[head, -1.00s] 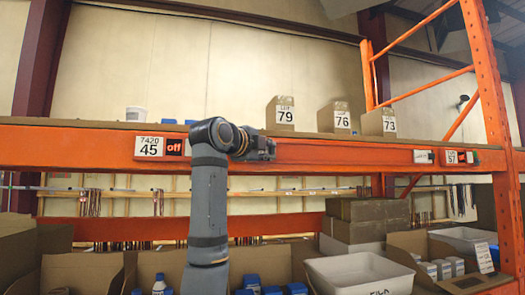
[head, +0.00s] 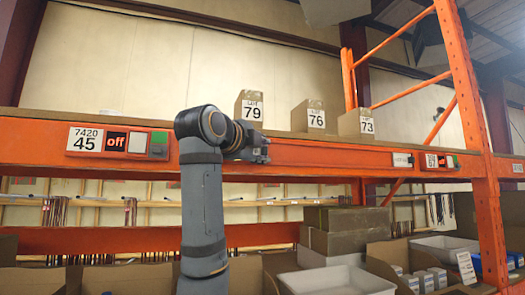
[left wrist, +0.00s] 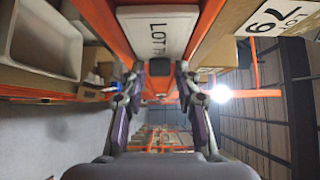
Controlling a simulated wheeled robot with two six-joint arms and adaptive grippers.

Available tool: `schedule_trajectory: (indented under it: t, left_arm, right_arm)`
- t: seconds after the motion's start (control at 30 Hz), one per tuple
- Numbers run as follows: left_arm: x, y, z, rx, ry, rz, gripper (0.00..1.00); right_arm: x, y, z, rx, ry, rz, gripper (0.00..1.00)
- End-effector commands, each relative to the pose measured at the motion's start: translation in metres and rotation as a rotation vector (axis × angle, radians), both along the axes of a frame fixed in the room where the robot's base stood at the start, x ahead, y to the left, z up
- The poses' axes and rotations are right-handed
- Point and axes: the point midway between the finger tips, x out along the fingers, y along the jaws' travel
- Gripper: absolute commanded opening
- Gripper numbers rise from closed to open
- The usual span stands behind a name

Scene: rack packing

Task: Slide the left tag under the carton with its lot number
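The left tag (left wrist: 160,25) is a white plate on the beam face, lettered "LOT" with a number I cannot read. In the head view my left gripper (head: 262,150) points right along the beam and hides the tag. It is just below the carton marked 79 (head: 249,106). That carton also shows at the right of the left wrist view (left wrist: 278,20). Cartons marked 76 (head: 316,117) and 73 (head: 360,124) stand further right. My right gripper is not in view.
The orange beam (head: 320,155) is clear up to another white tag (head: 402,160) and a second display (head: 432,161). A display reading 7420 45 and "off" (head: 97,141) is at the left. Below are brown cartons (head: 345,218) and a white bin (head: 340,282).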

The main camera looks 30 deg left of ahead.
Motion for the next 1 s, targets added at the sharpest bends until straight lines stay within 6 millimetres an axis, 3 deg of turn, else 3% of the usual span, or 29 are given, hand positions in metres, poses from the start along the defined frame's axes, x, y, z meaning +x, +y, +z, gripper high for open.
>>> schedule_trajectory:
  t: [0.27,0.4,0.8,1.0]
  left_arm:
    - [0.0,0.0,0.0,0.001,-0.001,-0.001,0.45]
    - [-0.006,-0.001,0.001,0.001,-0.003,-0.001,0.45]
    - [-0.092,-0.011,0.0,0.002,-0.003,-0.001,0.45]
    - [-0.114,-0.013,0.0,0.003,0.001,-0.002,0.45]
  right_arm:
    - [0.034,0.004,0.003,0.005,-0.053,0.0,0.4]
    - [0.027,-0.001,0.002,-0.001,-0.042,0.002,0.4]
    - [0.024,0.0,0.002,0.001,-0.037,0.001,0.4]
    - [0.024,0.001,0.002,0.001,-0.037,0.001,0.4]
